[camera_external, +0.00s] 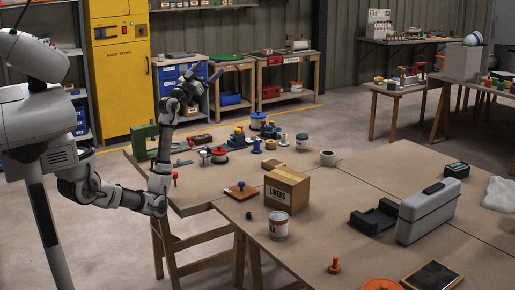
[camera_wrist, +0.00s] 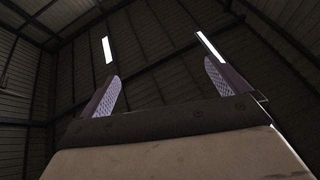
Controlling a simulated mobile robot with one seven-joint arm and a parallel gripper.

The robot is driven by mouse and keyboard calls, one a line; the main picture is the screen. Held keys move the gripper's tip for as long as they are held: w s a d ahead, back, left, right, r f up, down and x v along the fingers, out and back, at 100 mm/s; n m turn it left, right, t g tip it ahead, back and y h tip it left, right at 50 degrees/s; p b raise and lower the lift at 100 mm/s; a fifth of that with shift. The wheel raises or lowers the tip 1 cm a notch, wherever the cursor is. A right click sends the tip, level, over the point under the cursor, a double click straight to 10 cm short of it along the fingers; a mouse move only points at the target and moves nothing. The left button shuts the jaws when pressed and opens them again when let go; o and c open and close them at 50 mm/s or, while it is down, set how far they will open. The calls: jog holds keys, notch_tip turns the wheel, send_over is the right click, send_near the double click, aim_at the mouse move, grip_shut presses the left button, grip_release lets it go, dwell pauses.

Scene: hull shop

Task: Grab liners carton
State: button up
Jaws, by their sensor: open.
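The liners carton (camera_external: 287,190) is a brown cardboard box with a printed label on its front. It stands upright on the wooden table (camera_external: 343,245), near the table's left edge. My gripper (camera_external: 206,74) is raised behind and to the left of the carton, well above the tabletop and pointing up. In the wrist view my gripper (camera_wrist: 160,85) shows two textured fingers spread apart with nothing between them. The carton is out of the wrist view, which shows only roof and walls beyond the fingers.
A white tin (camera_external: 278,224) stands in front of the carton. A tape roll (camera_external: 327,158) and several pots are behind. A grey case (camera_external: 428,211) stands to the right.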

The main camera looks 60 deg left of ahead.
jog(key=w+d+f+m+g+h, duration=0.4)
jog(key=w+d+m+h, duration=0.25)
jog(key=w+d, duration=0.5)
jog(key=m+g+h+p, duration=0.2)
jog(key=m+g+p, duration=0.2)
jog(key=m+g, duration=1)
send_over(286, 175)
jog(key=a, duration=0.3)
notch_tip(286, 175, down, 17)
jog(key=n+g, duration=0.4)
jog(key=shift+s+f+g+y, duration=0.25)
jog(key=shift+s+f+g, duration=0.1)
jog(key=shift+f, duration=0.1)
jog(key=x, duration=0.8)
jog(key=shift+f+p, duration=0.2)
jog(key=shift+p, duration=0.2)
jog(key=shift+p+x, duration=0.9)
jog(key=shift+x, duration=1.7)
jog(key=shift+w+f, duration=0.15)
jog(key=shift+f, duration=0.1)
